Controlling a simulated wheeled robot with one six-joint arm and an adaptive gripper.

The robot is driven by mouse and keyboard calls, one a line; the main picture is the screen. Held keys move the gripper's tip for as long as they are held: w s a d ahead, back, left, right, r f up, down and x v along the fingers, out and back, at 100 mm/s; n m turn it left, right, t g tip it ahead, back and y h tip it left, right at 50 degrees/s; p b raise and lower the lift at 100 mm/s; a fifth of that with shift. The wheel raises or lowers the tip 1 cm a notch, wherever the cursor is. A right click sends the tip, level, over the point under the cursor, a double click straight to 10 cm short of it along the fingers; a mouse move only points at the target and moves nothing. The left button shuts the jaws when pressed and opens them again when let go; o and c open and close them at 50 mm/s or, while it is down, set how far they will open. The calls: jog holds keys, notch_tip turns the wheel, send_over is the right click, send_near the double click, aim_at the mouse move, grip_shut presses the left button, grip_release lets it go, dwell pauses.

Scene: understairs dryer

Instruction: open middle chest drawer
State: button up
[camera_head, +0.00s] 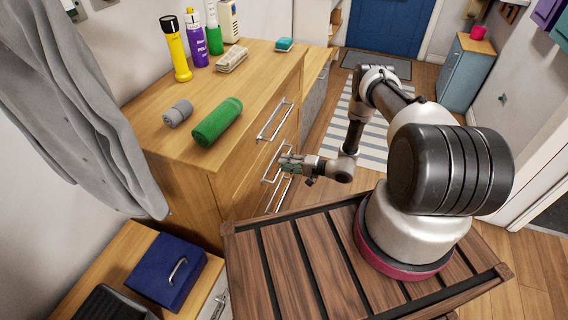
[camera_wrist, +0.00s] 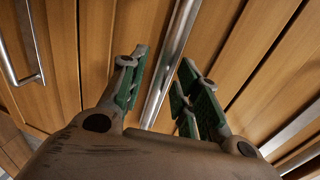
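The wooden chest (camera_head: 228,190) stands left of centre in the head view, with several drawers on its right-facing front. The middle drawer's bar handle (camera_head: 271,166) is silver, and the drawers look shut. My gripper (camera_head: 286,164) is at the middle handle, its fingers pointing toward the chest front. In the wrist view, my gripper's green-padded fingers (camera_wrist: 165,80) are open, and a metal handle bar (camera_wrist: 174,60) runs between them in the picture. I see no finger closed on the bar. Whether the fingertips reach past the bar is hard to tell.
Another handle (camera_wrist: 30,75) shows at left in the wrist view. On the chest top are a green rolled towel (camera_head: 217,122), a grey roll (camera_head: 177,113), a yellow flashlight (camera_head: 176,50) and bottles. A blue box (camera_head: 166,269) sits on the low cabinet. Striped rug floor (camera_head: 340,125) lies beyond.

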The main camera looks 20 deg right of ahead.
jog(key=shift+w+a+f, duration=0.1)
jog(key=shift+w+a, duration=0.3)
jog(key=shift+a, duration=0.1)
jog(key=shift+c, duration=0.2)
grip_shut()
